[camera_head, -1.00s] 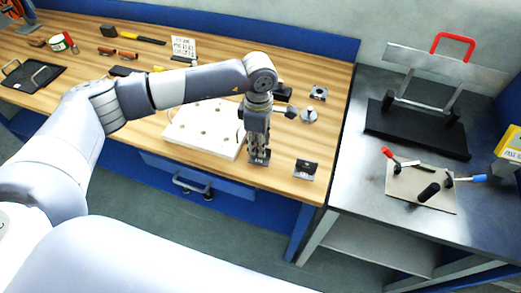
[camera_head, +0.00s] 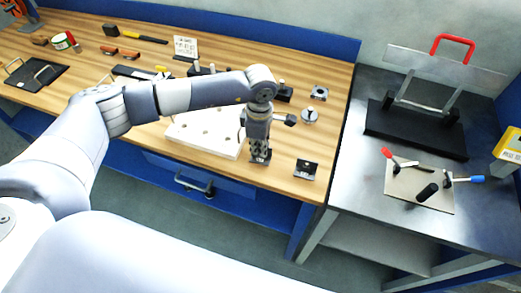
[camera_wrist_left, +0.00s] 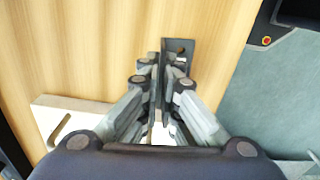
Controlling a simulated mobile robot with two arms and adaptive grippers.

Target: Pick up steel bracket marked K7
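My left gripper (camera_head: 260,157) is low over the wooden bench, at the right edge of the white board. In the left wrist view its fingers (camera_wrist_left: 164,72) are closed about the upright plate of a dark bracket (camera_wrist_left: 182,48), whose flange with a hole shows on the right. Most of this bracket is hidden by the fingers. I cannot tell whether it touches the bench. A second dark bracket (camera_head: 306,169) with a pale label stands on the bench to the right of the gripper. No K7 mark is readable. My right gripper is not in view.
The white board (camera_head: 207,138) with holes lies left of the gripper. Small metal parts (camera_head: 310,116) stand behind it. The bench's front edge is close. A grey metal table (camera_head: 350,180) with a red-handled fixture (camera_head: 440,65) and a clamp plate (camera_head: 408,190) is to the right.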

